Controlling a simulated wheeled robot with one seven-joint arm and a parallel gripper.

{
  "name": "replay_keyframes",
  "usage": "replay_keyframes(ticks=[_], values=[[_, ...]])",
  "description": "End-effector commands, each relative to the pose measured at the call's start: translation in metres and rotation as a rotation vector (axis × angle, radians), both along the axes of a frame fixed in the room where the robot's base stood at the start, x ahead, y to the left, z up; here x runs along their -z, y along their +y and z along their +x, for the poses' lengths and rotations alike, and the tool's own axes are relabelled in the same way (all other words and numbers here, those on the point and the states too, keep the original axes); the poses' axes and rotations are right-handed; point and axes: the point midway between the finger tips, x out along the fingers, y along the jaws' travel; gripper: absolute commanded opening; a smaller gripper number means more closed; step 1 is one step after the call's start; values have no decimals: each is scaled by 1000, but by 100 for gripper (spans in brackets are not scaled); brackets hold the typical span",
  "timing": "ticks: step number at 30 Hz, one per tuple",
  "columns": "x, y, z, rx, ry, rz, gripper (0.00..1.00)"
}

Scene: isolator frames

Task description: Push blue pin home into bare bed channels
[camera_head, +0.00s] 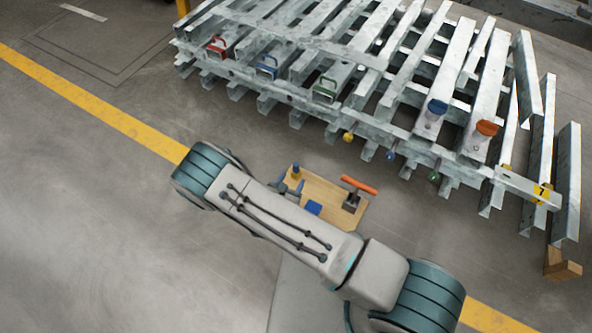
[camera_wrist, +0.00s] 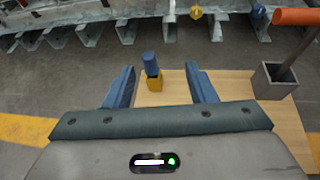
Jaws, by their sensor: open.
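The blue pin (camera_wrist: 151,63) stands upright in a small yellow block (camera_wrist: 154,82) on a wooden board. In the wrist view it lies between the lines of my gripper's fingers (camera_wrist: 160,68), which are apart and empty. In the head view the pin (camera_head: 296,170) stands at the board's far left edge, with my gripper (camera_head: 291,187) close by it; whether they touch cannot be told. The grey metal bed (camera_head: 300,107) with its open channels lies beyond the board. A blue knob (camera_head: 390,156) sits low on its front edge, between a yellow knob (camera_head: 348,137) and a green knob (camera_head: 434,177).
Red, blue and green handles sit in the bed. Blue (camera_head: 436,107) and orange (camera_head: 487,128) caps top its right bars. Floor at left is clear.

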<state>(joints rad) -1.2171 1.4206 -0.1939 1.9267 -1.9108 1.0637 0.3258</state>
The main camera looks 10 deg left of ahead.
Motion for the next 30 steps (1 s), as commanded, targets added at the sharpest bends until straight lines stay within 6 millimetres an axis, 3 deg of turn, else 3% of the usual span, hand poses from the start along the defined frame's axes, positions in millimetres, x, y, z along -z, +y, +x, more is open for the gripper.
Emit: replay_keyframes(ticks=[3,7,18,30], values=[[24,8,-11,-90,15,-36,51],[36,12,-10,-126,21,-47,51],[63,7,50,-127,21,-46,51],[74,6,78,-127,21,-47,51]])
